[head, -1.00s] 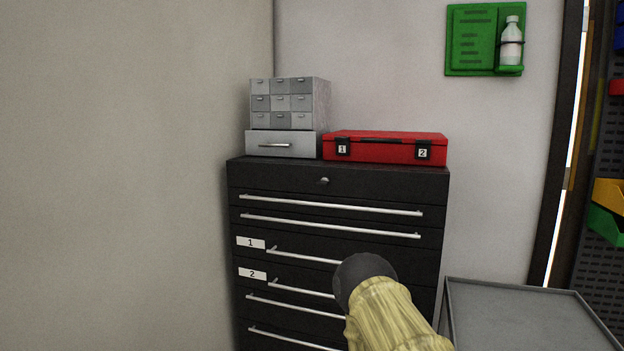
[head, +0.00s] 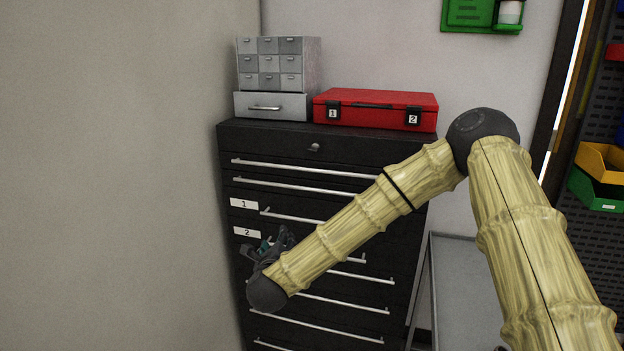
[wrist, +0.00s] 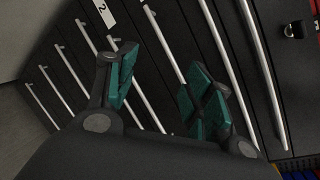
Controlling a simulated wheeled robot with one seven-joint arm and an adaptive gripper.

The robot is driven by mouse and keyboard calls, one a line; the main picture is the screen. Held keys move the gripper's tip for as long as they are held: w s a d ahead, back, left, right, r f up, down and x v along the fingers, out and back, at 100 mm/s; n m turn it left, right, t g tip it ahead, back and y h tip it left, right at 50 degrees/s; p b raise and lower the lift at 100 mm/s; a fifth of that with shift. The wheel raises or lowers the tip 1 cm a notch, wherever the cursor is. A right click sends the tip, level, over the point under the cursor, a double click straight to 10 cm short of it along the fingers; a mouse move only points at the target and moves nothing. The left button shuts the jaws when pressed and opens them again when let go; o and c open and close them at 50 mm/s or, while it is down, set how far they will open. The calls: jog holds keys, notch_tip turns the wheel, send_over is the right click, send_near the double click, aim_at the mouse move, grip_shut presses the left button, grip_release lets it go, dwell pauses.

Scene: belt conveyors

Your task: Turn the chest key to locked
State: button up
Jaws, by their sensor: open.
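The black tool chest (head: 268,135) stands against the wall, with several drawers and long silver handles. Its key (head: 314,147) shows as a small silver piece in the lock at the middle of the top panel. In the wrist view the lock and key (wrist: 294,29) are at the upper right, small and dark. My gripper (head: 270,245) is in front of the chest's left side, below and left of the key and apart from it. In the wrist view my gripper (wrist: 160,95) has its green-padded fingers spread wide with nothing between them. The key's exact angle is hard to tell.
A red case (head: 375,97) and a grey small-parts cabinet (head: 318,65) sit on top of the chest. A grey cart (head: 455,285) stands to the right, and yellow and green bins (head: 600,162) hang beyond it. A wall closes the left side.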

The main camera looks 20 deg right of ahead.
aim_at(312, 150)
jog(key=w+d+r+m+h+p, duration=0.1)
jog(key=d+r+m+h, duration=0.25)
jog(key=r+m, duration=0.45)
jog(key=w+d+r+m+h+p, duration=0.15)
jog(key=d+r+m, duration=0.25)
jog(key=r, duration=0.9)
jog(key=shift+h, duration=0.3)
jog(key=p+x, duration=0.4)
jog(key=x, duration=0.5)
jog(key=shift+w+d+r, duration=0.1)
jog(key=shift+w+d, duration=0.05)
jog(key=shift+w, duration=0.25)
jog(key=shift+w+d, duration=0.4)
jog(key=shift+w, duration=0.15)
jog(key=c, duration=1)
